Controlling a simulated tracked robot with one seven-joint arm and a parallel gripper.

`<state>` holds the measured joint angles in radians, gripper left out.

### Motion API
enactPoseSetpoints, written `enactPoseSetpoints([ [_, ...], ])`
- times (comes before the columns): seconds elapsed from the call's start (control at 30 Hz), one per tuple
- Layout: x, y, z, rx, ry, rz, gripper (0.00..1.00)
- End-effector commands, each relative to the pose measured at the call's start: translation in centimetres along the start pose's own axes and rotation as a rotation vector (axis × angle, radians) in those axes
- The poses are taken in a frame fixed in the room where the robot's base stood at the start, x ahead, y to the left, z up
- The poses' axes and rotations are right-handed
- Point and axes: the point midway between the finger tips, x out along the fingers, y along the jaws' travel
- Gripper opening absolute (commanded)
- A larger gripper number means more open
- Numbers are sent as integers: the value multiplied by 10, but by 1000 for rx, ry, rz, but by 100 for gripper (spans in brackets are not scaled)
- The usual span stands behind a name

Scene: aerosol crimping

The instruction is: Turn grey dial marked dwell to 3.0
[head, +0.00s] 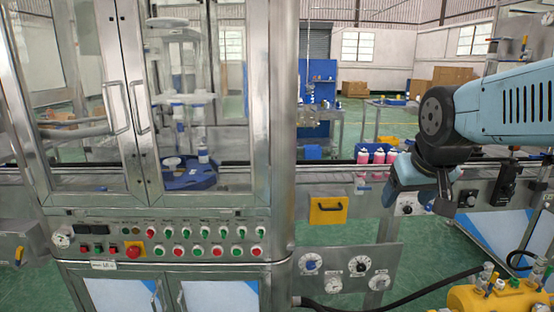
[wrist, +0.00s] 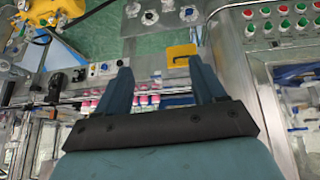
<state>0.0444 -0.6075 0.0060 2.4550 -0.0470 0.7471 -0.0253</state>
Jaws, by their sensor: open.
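A metal panel (head: 299,288) low at the front carries several round dials: one with a blue knob (head: 311,263), one with a black centre (head: 358,265), and two greyish ones, the lower left dial (head: 333,284) and the lower right dial (head: 379,282). Their labels and pointers are too small to read, so I cannot tell which is marked dwell. Dials also show upside down at the top of the wrist view (wrist: 149,17). My gripper (head: 416,199) is open and empty, above and right of the panel, apart from every dial. Its two fingers (wrist: 160,72) spread in the wrist view.
A yellow handle box (head: 328,210) sits on the conveyor front, left of my gripper. Pink cans (head: 378,156) stand on the conveyor behind. A yellow tank (head: 500,298) and a black hose (head: 400,297) lie low right. Push buttons (head: 210,250) line the cabinet at left.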

Motion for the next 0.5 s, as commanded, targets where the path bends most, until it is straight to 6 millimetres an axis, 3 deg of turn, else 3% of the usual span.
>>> enactPoseSetpoints([
  [0.2,-26,-14,42,20,-38,-43,69],
  [0.5,-32,-18,55,27,-55,-57,69],
])
